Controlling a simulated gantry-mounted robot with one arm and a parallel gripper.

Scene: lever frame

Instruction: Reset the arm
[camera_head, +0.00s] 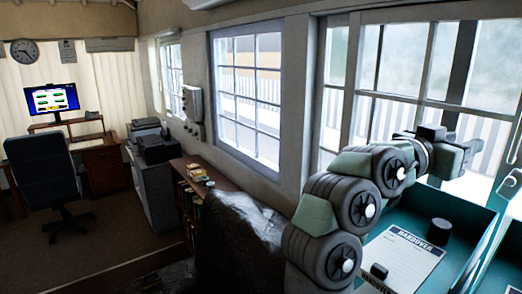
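My arm, with grey-green and black joints, rises from the bottom of the head view and bends toward the window at the right. My gripper (458,156) is at its far end, raised above the teal desk (468,215) and in front of the window. It is small and dark against the glass, and I cannot tell whether its fingers are open or shut. I see nothing held in it. No levers can be made out in this view.
A "HANDOVER" sheet (402,258), a black cylinder (439,231) and a small black object (379,271) lie on the desk below the arm. Windows (246,95) line the wall. A bookshelf (190,200), printer (156,148), office chair (42,170) and monitor (52,99) stand left.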

